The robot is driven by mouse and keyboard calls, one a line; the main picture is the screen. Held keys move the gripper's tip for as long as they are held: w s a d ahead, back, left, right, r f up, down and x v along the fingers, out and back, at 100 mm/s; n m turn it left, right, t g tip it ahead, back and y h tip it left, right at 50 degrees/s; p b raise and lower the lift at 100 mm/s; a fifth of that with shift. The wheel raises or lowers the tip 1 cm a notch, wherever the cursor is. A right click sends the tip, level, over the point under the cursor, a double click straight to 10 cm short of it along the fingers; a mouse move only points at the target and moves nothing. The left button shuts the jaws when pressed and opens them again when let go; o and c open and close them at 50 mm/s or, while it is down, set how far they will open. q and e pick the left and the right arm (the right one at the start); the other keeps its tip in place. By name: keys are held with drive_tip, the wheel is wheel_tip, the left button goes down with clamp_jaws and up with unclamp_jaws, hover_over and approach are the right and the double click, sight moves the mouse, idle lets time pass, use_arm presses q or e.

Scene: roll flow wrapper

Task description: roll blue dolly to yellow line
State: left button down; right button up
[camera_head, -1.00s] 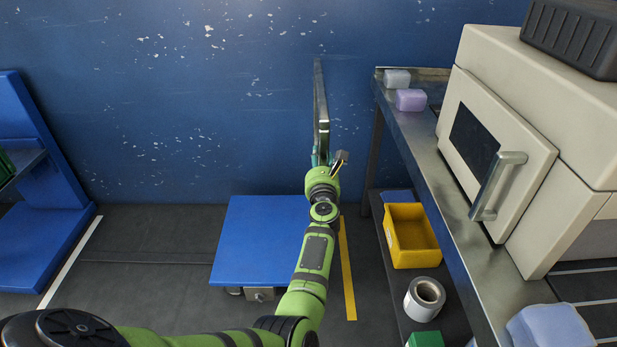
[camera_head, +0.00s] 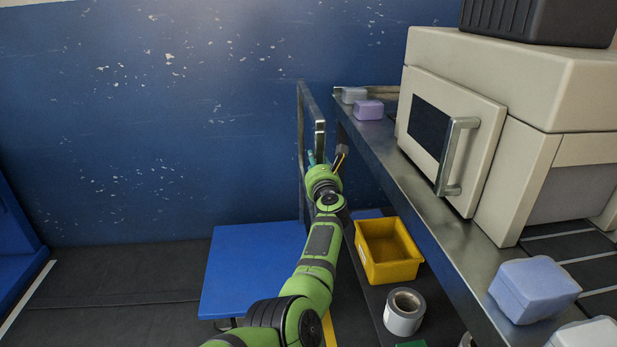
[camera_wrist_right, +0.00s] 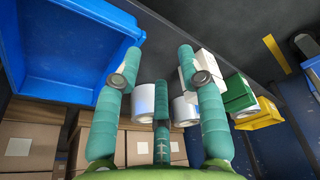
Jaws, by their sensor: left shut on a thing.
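The blue dolly (camera_head: 250,272) has a flat deck low on the dark floor, with a tall grey metal handle (camera_head: 303,130) at its right side. My left gripper (camera_head: 326,162) is shut on the handle; its fingers are small and partly hidden by the wrist. My left forearm covers the deck's right edge. The yellow line (camera_head: 329,332) shows as a short strip on the floor beside my forearm, right of the deck; the gap between them is hidden. In the right wrist view, my right gripper (camera_wrist_right: 160,55) has its teal fingers spread, with nothing between the tips.
A metal bench (camera_head: 425,215) with a beige machine (camera_head: 480,120) stands close on the right. Below it are a yellow bin (camera_head: 390,268) and a white roll (camera_head: 404,312). The blue wall (camera_head: 150,130) closes the back. Floor left of the deck is clear.

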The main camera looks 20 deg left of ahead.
sight(325, 129)
use_arm(q)
drive_tip(key=shift+w+d+r+b, duration=0.1)
drive_tip(key=shift+w+d+b, duration=0.15)
drive_tip(key=shift+d+b, duration=0.2)
drive_tip(key=shift+w+d+r+b, duration=0.1)
drive_tip(key=shift+w+d+b, duration=0.15)
drive_tip(key=shift+d+b, duration=0.2)
use_arm(e)
drive_tip(key=v, duration=0.6)
drive_tip(key=shift+w+d+r, duration=0.25)
drive_tip(key=shift+r, duration=0.05)
use_arm(q)
drive_tip(key=c, duration=1)
unclamp_jaws()
drive_tip(key=shift+o, duration=1.4)
drive_tip(key=shift+d+f, duration=0.1)
drive_tip(key=shift+f, duration=0.1)
wheel_tip(325, 129, up, 10)
drive_tip(key=shift+r, duration=0.1)
